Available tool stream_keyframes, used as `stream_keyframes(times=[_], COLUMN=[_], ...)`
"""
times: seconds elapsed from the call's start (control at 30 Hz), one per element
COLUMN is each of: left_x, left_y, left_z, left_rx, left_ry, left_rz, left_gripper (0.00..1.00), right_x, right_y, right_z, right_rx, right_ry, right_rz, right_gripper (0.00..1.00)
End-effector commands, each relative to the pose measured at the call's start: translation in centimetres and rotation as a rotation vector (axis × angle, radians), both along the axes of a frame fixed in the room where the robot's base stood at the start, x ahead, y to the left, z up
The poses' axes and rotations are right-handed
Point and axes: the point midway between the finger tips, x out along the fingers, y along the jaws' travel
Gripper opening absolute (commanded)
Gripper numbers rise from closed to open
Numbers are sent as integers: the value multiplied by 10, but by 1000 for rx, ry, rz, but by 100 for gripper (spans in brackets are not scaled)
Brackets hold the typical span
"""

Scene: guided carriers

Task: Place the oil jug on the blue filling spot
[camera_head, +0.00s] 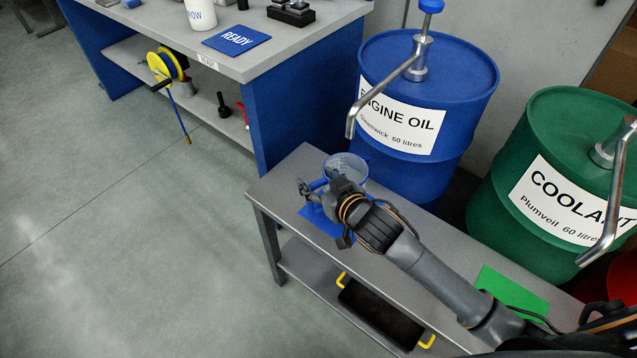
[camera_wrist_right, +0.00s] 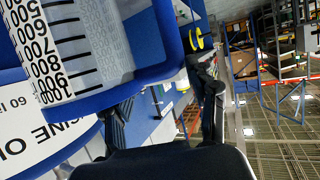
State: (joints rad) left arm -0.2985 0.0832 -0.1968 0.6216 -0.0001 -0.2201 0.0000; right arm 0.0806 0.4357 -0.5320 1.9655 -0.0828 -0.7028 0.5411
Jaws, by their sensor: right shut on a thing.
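The oil jug (camera_head: 347,165) is a clear measuring jug with blue parts, partly hidden by my right gripper (camera_head: 322,192) in the head view. In the right wrist view the jug (camera_wrist_right: 95,45) fills the upper left, with its black scale and blue trim close to the fingers. My right gripper is shut on the jug at its blue handle side. The blue filling spot (camera_head: 318,219) shows on the grey bench just below the gripper, partly covered. I cannot tell whether the jug's base touches it. My left gripper is out of view.
The blue engine oil drum (camera_head: 405,165) stands behind the bench (camera_head: 268,192); its pump spout (camera_head: 352,122) hangs near the jug. A green coolant drum (camera_head: 545,150) and green spot (camera_head: 512,290) are to the right.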

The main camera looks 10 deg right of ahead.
Motion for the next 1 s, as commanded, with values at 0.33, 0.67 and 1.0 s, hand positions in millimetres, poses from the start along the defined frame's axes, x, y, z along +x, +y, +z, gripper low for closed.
stream_keyframes(times=[0.33, 0.67, 1.0], left_x=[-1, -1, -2], left_y=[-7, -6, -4], left_z=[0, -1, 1], left_rx=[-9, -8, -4], left_ry=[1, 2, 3], left_rz=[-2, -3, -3], left_gripper=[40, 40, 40], right_x=[0, 0, 0], right_y=[0, 0, 0], right_z=[-10, -14, -9], right_rx=[0, -1, -1], right_ry=[-4, -2, -4], right_rz=[-1, -1, 0], right_gripper=[3, 80, 80])
